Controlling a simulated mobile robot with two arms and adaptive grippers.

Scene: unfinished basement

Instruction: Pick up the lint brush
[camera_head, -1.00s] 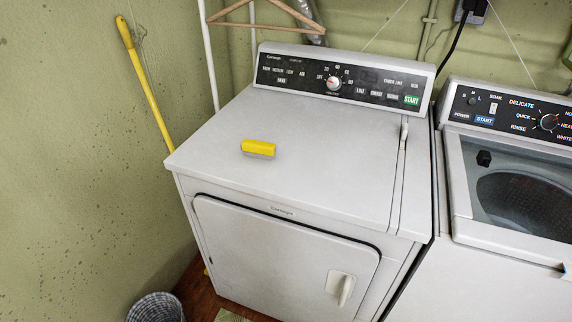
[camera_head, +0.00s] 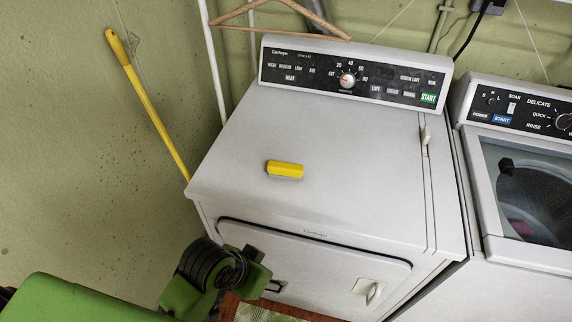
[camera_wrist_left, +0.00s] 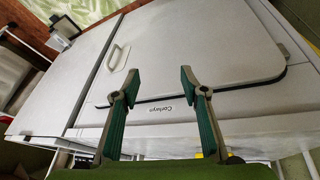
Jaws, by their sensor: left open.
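The lint brush is a small yellow block (camera_head: 285,169) lying on top of the white dryer (camera_head: 330,150), left of its middle, with clear space around it. My left arm comes in from the lower left in the head view, in front of the dryer and below the level of its top. My left gripper (camera_wrist_left: 160,82) shows in the left wrist view with its two green and grey fingers apart and nothing between them. It faces the dryer's front door (camera_wrist_left: 215,50) and is away from the brush. My right gripper is not in view.
A washer (camera_head: 520,230) with a clear lid stands close on the right. The dryer's control panel (camera_head: 350,78) rises at the back of its top. A yellow pole (camera_head: 150,105) leans on the left wall, and a wooden hanger (camera_head: 280,12) hangs above the panel.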

